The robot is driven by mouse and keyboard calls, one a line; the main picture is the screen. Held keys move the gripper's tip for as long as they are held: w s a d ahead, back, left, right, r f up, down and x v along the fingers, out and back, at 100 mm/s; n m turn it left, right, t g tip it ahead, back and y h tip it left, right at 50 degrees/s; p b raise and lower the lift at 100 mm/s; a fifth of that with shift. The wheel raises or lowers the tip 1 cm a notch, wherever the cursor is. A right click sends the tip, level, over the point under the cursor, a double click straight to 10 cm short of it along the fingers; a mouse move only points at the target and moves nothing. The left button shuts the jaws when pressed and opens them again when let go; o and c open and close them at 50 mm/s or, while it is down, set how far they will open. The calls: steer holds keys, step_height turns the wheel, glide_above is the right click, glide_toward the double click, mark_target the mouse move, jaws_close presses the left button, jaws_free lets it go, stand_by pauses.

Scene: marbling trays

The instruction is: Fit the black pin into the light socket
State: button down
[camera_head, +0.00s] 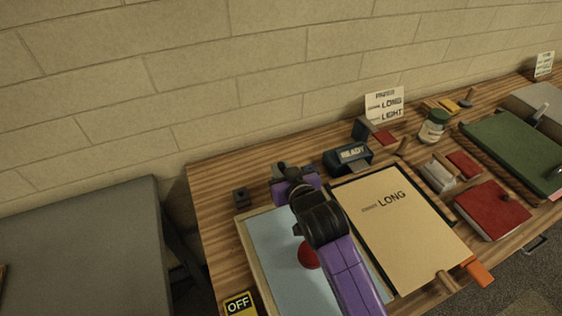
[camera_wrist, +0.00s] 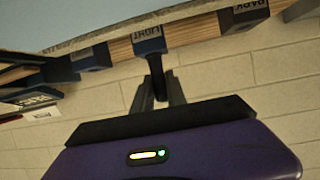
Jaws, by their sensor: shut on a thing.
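The light socket (camera_wrist: 149,40) is a small blue-grey block labelled LIGHT at the wooden table's back edge in the wrist view. My gripper (camera_wrist: 157,88) is shut on the black pin (camera_wrist: 155,70), a dark rod between its fingers. The pin's far end meets or overlaps the socket block in the picture; I cannot tell whether it is inside the hole. In the head view my gripper (camera_head: 283,174) is at the back of the table, above the pale blue tray, and mostly hides the socket and pin.
A similar block labelled DARK (camera_wrist: 244,13) stands to one side; it also shows in the head view (camera_head: 241,196). A READY box (camera_head: 349,158) and a LONG board (camera_head: 410,228) lie to the right. A red knob (camera_head: 308,255) is beside my arm. A brick wall (camera_head: 190,75) rises behind.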

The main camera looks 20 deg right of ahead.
steer(key=c, duration=1.3)
jaws_free()
steer(key=shift+o, duration=0.2)
steer(key=shift+s, duration=0.1)
steer(key=v, duration=0.7)
steer(key=shift+s+b, duration=0.1)
steer(key=shift+b, duration=0.25)
steer(key=shift+s+r, duration=0.15)
steer(key=shift+s, duration=0.1)
